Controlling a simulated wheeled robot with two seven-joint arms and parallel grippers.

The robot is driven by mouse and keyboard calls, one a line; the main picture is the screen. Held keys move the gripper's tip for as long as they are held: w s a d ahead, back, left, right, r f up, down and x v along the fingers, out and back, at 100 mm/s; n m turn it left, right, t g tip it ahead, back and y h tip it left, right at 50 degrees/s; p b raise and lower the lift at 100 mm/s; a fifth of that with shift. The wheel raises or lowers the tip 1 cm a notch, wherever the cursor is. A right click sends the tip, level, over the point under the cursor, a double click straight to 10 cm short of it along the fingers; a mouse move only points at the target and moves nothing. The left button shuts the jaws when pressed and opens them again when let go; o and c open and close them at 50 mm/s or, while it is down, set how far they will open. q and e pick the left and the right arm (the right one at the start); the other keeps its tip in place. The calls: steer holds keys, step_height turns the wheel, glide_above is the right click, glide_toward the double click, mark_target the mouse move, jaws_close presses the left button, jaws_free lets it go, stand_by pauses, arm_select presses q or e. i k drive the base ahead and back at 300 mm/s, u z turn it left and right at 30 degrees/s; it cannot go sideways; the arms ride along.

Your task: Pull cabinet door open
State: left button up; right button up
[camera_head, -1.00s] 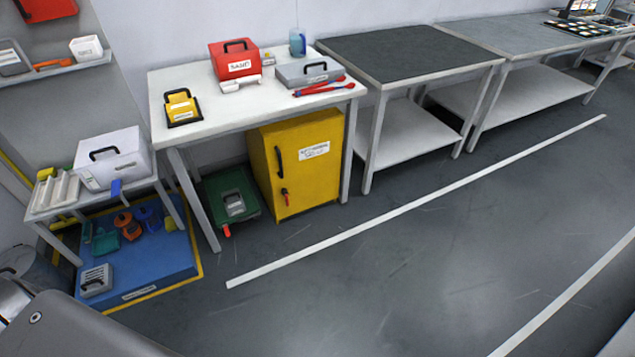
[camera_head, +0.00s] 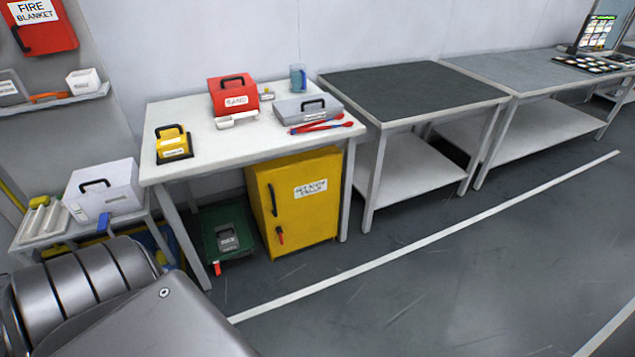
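The yellow cabinet (camera_head: 318,219) stands on the floor under the white table. Its door faces me and looks closed. A black handle (camera_head: 273,200) runs up the left side of the door, with a red-and-black latch or key (camera_head: 281,235) below it. A white label (camera_head: 311,189) is near the top of the door. Neither gripper shows in the head view. A grey metal part of my own arm fills the lower left corner, well apart from the cabinet.
The white table (camera_head: 210,155) above the cabinet holds a red sand box (camera_head: 234,96), a grey case (camera_head: 308,109) and a yellow box (camera_head: 173,144). A green bin (camera_head: 228,230) stands left of the cabinet. Open floor (camera_head: 430,280) lies in front, crossed by a white line.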

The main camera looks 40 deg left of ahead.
mark_target(303, 198)
steer(key=z, duration=0.3)
steer(key=i, duration=0.9)
steer(key=u, duration=0.4)
steer(key=i, duration=0.75)
steer(key=u, duration=1.1)
steer(key=i, duration=0.35)
steer(key=u, duration=0.3)
